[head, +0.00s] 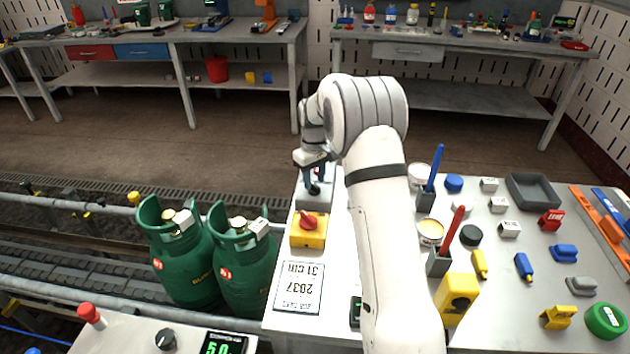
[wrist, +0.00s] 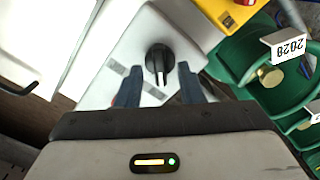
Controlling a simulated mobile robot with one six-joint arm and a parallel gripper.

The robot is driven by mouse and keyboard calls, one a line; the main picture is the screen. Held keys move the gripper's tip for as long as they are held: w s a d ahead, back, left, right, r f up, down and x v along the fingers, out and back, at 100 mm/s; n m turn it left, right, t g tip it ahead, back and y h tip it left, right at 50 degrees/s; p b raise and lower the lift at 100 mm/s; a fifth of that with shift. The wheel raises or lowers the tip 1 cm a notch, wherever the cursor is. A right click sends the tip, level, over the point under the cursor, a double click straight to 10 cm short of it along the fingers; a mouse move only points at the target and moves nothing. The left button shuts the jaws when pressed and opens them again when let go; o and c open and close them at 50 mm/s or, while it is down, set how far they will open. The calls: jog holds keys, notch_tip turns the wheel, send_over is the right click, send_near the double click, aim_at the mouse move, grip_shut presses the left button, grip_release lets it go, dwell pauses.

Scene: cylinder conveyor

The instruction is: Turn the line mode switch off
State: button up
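The line mode switch looks to be the black rotary knob (wrist: 160,62) on a light grey box (wrist: 125,50); its label is not readable. In the head view the knob (head: 314,188) shows just below my gripper (head: 315,175), on the far left part of the bench. In the wrist view my gripper (wrist: 159,72) is open, its two blue fingers on either side of the knob with gaps showing. The knob's ridge points down the wrist picture, between the fingers. I cannot tell how far the fingertips are above the box.
A yellow box with a red knob (head: 308,222) sits close in front of the grey box. Green gas cylinders (head: 182,255) stand left of the bench. A card (head: 299,287), pots, tools and small blocks lie on the bench. Another panel (head: 165,339) has a black knob and display.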

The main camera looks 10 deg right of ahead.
jog(key=shift+f, duration=0.75)
grip_shut()
jog(key=shift+d, duration=0.15)
